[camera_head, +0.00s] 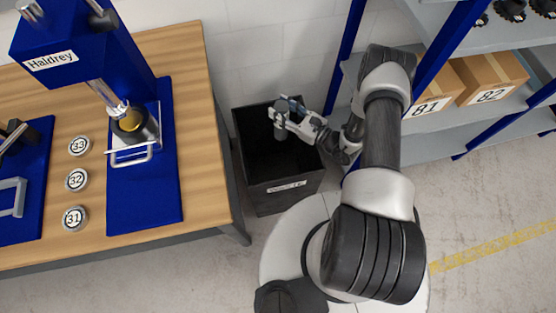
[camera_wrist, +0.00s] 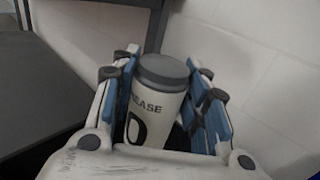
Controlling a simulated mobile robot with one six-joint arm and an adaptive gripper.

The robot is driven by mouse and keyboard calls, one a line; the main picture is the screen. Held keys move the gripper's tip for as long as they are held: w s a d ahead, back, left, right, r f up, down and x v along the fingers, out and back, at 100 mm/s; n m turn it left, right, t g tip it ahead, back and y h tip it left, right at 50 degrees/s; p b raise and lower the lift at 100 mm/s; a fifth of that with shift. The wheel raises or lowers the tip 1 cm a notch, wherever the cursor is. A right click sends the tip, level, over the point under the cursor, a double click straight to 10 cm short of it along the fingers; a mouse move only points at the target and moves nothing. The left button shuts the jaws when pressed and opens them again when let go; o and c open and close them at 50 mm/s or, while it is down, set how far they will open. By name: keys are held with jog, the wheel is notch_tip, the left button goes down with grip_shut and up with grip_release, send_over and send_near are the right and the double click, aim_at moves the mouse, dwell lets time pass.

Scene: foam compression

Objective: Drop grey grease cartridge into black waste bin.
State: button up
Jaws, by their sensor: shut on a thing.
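The grease cartridge (camera_wrist: 158,105) is a pale cylinder with a grey cap and dark lettering in the wrist view. In the head view the grey cartridge (camera_head: 281,118) shows small, over the opening of the black waste bin (camera_head: 284,190). My gripper (camera_head: 285,110) is shut on the cartridge, with a blue-padded finger on each side of it in the wrist view (camera_wrist: 165,100). The bin stands on the floor, with a label on its front. The cartridge's lower end is hidden in the wrist view, and its height against the rim is hard to tell.
A wooden table (camera_head: 215,170) with a blue press (camera_head: 75,50) and several numbered round tins (camera_head: 76,180) stands left of the bin. A shelf with boxes 81 (camera_head: 432,92) and 82 (camera_head: 492,78) stands to the right. A white wall is behind the bin.

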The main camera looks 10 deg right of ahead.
notch_tip(320, 180, down, 6)
jog(key=b, duration=0.4)
jog(key=o, duration=1.2)
jog(key=v, duration=1.2)
jog(key=shift+s+a, duration=0.1)
